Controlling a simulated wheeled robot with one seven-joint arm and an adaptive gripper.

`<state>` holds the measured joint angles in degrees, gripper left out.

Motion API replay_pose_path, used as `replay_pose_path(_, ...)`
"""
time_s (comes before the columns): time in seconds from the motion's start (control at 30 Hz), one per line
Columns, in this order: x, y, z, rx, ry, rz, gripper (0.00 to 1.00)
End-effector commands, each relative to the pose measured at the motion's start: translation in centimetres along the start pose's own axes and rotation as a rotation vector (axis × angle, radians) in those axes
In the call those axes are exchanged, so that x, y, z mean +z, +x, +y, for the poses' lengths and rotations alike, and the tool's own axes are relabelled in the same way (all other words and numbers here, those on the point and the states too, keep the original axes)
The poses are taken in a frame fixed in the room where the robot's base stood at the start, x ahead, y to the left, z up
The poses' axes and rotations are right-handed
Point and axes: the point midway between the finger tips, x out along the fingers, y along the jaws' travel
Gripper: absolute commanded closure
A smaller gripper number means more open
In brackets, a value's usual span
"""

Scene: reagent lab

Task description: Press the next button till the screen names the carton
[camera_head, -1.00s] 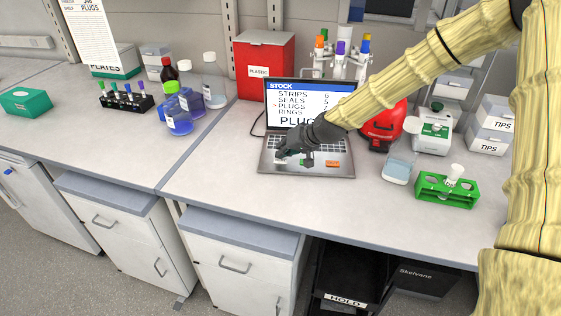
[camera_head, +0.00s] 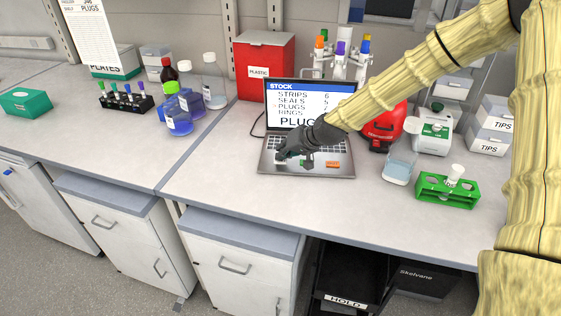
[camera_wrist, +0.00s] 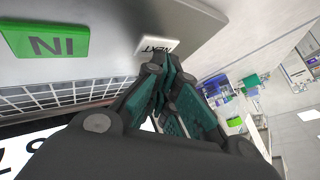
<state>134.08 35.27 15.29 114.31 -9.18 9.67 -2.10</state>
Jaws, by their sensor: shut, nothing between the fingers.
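The laptop (camera_head: 345,166) stands open on the bench. Its screen (camera_head: 300,102) is headed STOCK and lists STRIPS, SEALS, PLUGS and RINGS, with a mark beside PLUGS. Large letters below read PLUG, the rest hidden by my arm. My gripper (camera_head: 280,155) is shut and empty, low over the left part of the laptop's front deck. In the wrist view, my gripper's fingertips (camera_wrist: 163,72) are right by the white NEXT button (camera_wrist: 155,46) and overlap its edge; I cannot tell whether they touch it. A green IN button (camera_wrist: 45,42) is to the left.
An orange button (camera_head: 332,164) is on the deck's right. A red PLASTIC box (camera_head: 264,68) stands behind the laptop, a red machine (camera_head: 383,128) and green rack (camera_head: 447,190) to the right. Bottles (camera_head: 214,82) stand left. A hanging sheet (camera_head: 90,32) reads PLUGS. The bench front is clear.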

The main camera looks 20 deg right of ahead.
Motion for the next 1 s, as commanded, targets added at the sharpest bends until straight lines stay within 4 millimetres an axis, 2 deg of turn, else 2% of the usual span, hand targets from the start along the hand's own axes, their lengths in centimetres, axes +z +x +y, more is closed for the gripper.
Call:
replay_pose_path(0.53, 0.1, 0.1, 0.1, 0.0, 0.0, 0.0, 1.0)
replay_pose_path(1.0, -0.7, -1.0, -0.7, 0.0, 0.0, -0.001, 1.0)
